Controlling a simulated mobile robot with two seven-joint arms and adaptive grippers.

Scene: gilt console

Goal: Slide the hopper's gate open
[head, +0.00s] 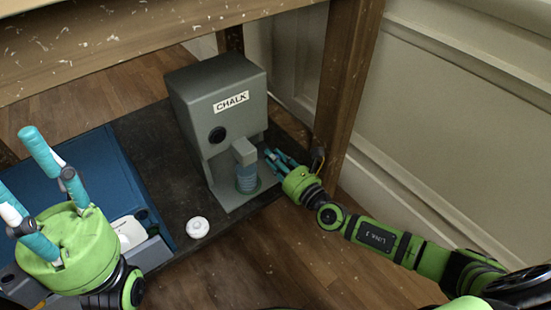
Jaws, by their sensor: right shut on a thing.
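A teal cup (246,181) stands below the spout on the hopper's foot. My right gripper (274,158) reaches in from the right with its fingers together beside the spout. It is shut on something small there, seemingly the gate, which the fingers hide. My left gripper (33,185) is open and empty at the far left, its fingers spread apart.
A white round object (197,227) sits at the shelf's front edge. A blue case (85,180) lies left of the hopper. A wooden table leg (345,90) stands just behind my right gripper, and the table's edge (130,35) crosses above.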

